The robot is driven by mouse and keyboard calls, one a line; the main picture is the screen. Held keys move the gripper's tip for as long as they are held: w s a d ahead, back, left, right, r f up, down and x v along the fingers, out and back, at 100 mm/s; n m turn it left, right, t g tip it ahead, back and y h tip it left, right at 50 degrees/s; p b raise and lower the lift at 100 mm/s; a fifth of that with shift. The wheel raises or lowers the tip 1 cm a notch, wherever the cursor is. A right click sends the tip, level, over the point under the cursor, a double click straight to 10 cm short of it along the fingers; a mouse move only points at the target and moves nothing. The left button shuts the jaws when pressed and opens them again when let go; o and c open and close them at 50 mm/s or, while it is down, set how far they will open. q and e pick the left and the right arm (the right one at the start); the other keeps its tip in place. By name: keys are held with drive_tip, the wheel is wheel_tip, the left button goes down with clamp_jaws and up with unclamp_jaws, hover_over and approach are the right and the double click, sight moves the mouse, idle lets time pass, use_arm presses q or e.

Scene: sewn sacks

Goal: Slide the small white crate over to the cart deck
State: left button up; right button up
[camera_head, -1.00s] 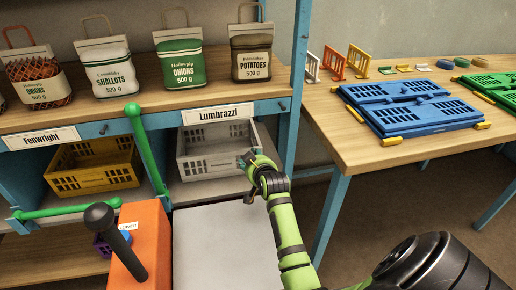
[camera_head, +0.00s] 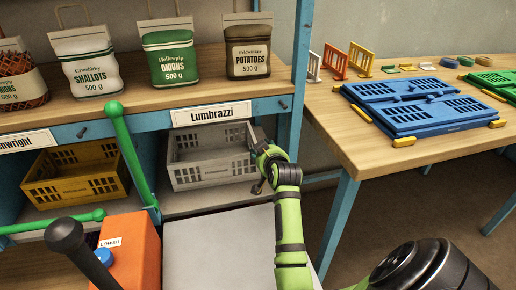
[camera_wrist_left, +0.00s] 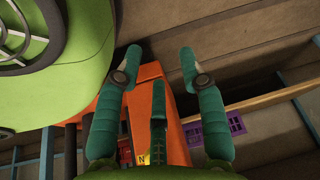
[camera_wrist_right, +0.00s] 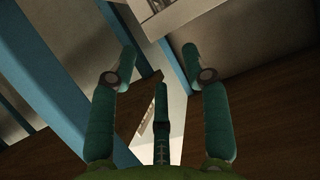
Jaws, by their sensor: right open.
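The small white crate (camera_head: 212,178) sits on the lower shelf under the "Lumbrazzi" label in the head view. What looks like its light edge also shows at the top of the right wrist view (camera_wrist_right: 168,18). The pale flat cart deck (camera_head: 215,250) lies in front of and below the crate. My right gripper (camera_head: 262,160) is beside the crate's right front corner; I cannot tell if it touches. Its fingers are spread and empty in the right wrist view (camera_wrist_right: 160,62). My left gripper (camera_wrist_left: 157,62) is open and empty, and out of the head view.
A yellow crate (camera_head: 75,178) stands left on the same shelf. Green bars (camera_head: 132,155) and an orange box (camera_head: 130,250) with a black lever flank the deck's left. A blue post (camera_head: 297,85) and a table (camera_head: 340,130) with folded blue crates (camera_head: 415,103) stand right.

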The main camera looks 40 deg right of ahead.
use_arm(q)
drive_tip(key=w+t+b, duration=0.1)
drive_tip(key=w+b, duration=0.1)
drive_tip(key=w, duration=0.3)
use_arm(e)
drive_tip(key=b+x, duration=0.3)
drive_tip(key=x, duration=0.2)
drive_tip(key=shift+f, duration=0.25)
drive_tip(key=b+x, duration=0.2)
drive_tip(key=shift+w+d+f+b, duration=0.1)
drive_tip(key=shift+w+d+b, duration=0.1)
drive_tip(key=shift+b, duration=0.1)
drive_tip(key=shift+b+x, duration=1.1)
drive_tip(key=shift+b, duration=0.1)
use_arm(q)
wheel_tip(320, 180, up, 7)
drive_tip(key=d+g, duration=0.2)
drive_tip(key=shift+s+d+n+g, duration=0.15)
drive_tip(key=shift+s+n+g, duration=0.05)
drive_tip(key=shift+n+g, duration=0.1)
use_arm(e)
drive_tip(key=shift+w+d, duration=0.1)
drive_tip(key=shift+w, duration=0.2)
clamp_jaws()
